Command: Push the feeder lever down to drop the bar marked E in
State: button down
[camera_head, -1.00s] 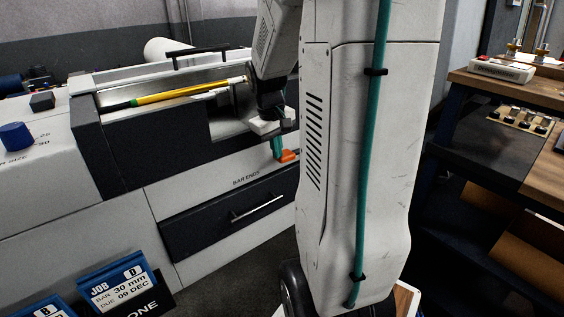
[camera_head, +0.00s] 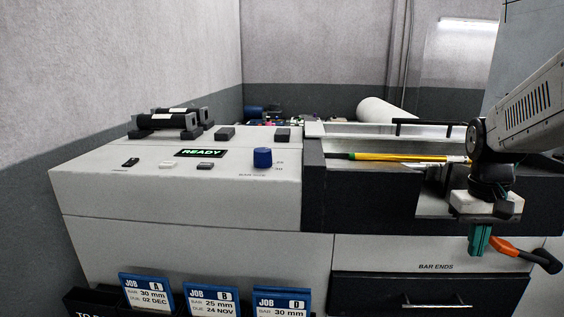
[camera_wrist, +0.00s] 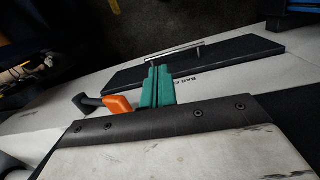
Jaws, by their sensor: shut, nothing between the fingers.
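In the wrist view the lever (camera_wrist: 118,105) lies just left of my fingers. My gripper (camera_head: 479,242) has teal fingers, shut and empty, pointing down beside the lever's orange part; I cannot tell whether they touch. The fingers also show in the wrist view (camera_wrist: 157,86). A yellow bar (camera_head: 400,157) with a green section lies in the open trough. I can read no letter E on it.
A dark drawer (camera_head: 430,293) marked BAR ENDS is below my gripper, its handle sticking out. The machine top carries a READY display (camera_head: 201,152) and a blue knob (camera_head: 262,157). Job cards (camera_head: 213,299) stand in front.

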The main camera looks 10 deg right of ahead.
jog(key=s+a+r+n+t, duration=0.1)
jog(key=s+a, duration=0.4)
jog(key=a, duration=0.5)
jog(key=s+a+r+n+t, duration=0.1)
jog(key=s+a+n, duration=0.2)
jog(key=a, duration=0.7)
jog(key=shift+s+y, duration=0.3)
jog(key=shift+s, duration=0.65)
jog(key=c, duration=1.3)
grip_release()
jog(key=shift+a+r, duration=0.2)
jog(key=shift+c, duration=0.5)
